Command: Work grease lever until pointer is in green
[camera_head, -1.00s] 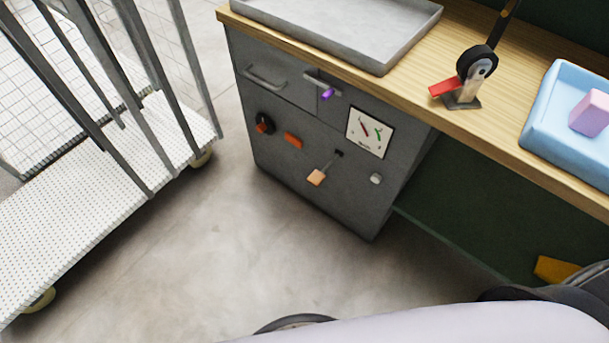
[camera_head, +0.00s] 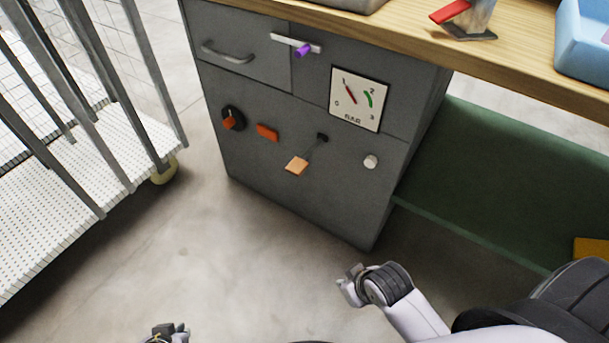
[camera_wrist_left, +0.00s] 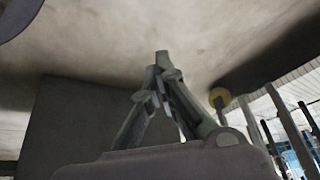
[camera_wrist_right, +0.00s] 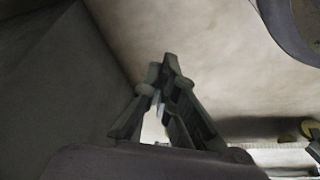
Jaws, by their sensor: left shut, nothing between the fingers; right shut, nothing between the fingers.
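The lever (camera_head: 310,151) on the grey cabinet front is a thin dark rod with a tan square grip (camera_head: 297,165), slanting down to the left from its pivot. The white gauge (camera_head: 345,112) sits above and right of it. Its red pointer (camera_head: 349,93) points up-left near the 1, outside the green arc (camera_head: 369,98). My left gripper (camera_head: 170,330) is shut and empty at the bottom edge, well below the lever; its fingers also show in the left wrist view (camera_wrist_left: 162,62). My right gripper (camera_head: 348,285) is shut and empty below the cabinet; its fingers also show in the right wrist view (camera_wrist_right: 170,65).
The cabinet front also has a dark knob with an orange mark (camera_head: 232,119), an orange block (camera_head: 267,132), a white button (camera_head: 371,161) and a purple piece (camera_head: 304,50) at the drawer handle. A barred cart (camera_head: 130,175) stands left. The floor (camera_head: 215,255) before the cabinet is clear.

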